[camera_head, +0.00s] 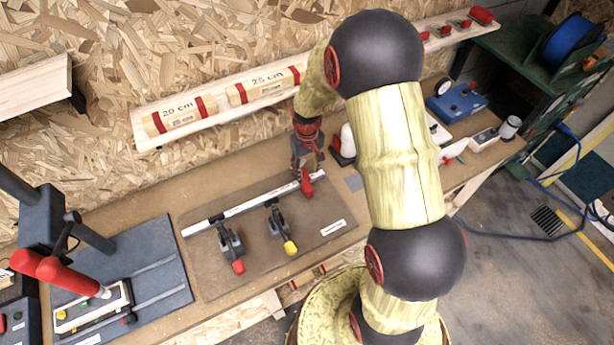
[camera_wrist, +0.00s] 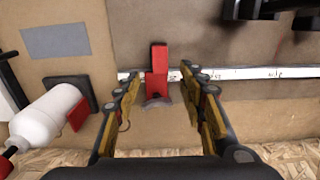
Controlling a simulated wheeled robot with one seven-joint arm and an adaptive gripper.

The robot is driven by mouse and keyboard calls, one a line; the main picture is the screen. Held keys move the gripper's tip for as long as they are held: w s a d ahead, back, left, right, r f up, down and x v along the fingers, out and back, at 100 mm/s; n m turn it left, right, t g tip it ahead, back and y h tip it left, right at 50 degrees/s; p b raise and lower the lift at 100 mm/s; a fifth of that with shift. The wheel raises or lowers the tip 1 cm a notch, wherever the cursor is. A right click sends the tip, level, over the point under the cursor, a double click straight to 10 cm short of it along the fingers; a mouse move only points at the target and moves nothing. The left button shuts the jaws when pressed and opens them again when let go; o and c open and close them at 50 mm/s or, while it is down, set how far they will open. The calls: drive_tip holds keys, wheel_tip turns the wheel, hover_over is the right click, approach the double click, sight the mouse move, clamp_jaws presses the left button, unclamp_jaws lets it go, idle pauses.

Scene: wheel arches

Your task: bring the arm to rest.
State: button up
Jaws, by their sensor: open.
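My gripper (camera_head: 306,163) is above the workbench, at the far right end of a white marked rail (camera_head: 262,200). In the wrist view my gripper (camera_wrist: 160,76) is open. Its two fingers stand on either side of a red block (camera_wrist: 159,66) on the rail (camera_wrist: 250,73), with a gap to each finger. The red block (camera_head: 306,187) also shows just below the gripper in the head view. My arm reaches over from the lower right and hides part of the bench.
The rail lies on a brown board (camera_head: 212,270) with two clamps, one red-tipped (camera_head: 238,267), one yellow-tipped (camera_head: 290,247). A wall shelf (camera_head: 225,112) holds labelled tubes behind. A red-handled press (camera_head: 60,275) stands at left.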

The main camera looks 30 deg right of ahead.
drive_tip(key=shift+r, duration=0.45)
drive_tip(key=s+a+r+t+b, duration=0.2)
drive_tip(key=s+a+r+b, duration=0.3)
drive_tip(key=s, duration=0.6)
drive_tip(key=s+a+r+t+b, duration=0.3)
drive_tip(key=s+a+r+b, duration=0.2)
drive_tip(key=s+r+b, duration=0.4)
wheel_tip(320, 180, up, 2)
drive_tip(key=shift+s+r+t, duration=0.15)
drive_tip(key=shift+s+t, duration=0.15)
drive_tip(key=shift+s, duration=0.75)
drive_tip(key=shift+c, duration=0.4)
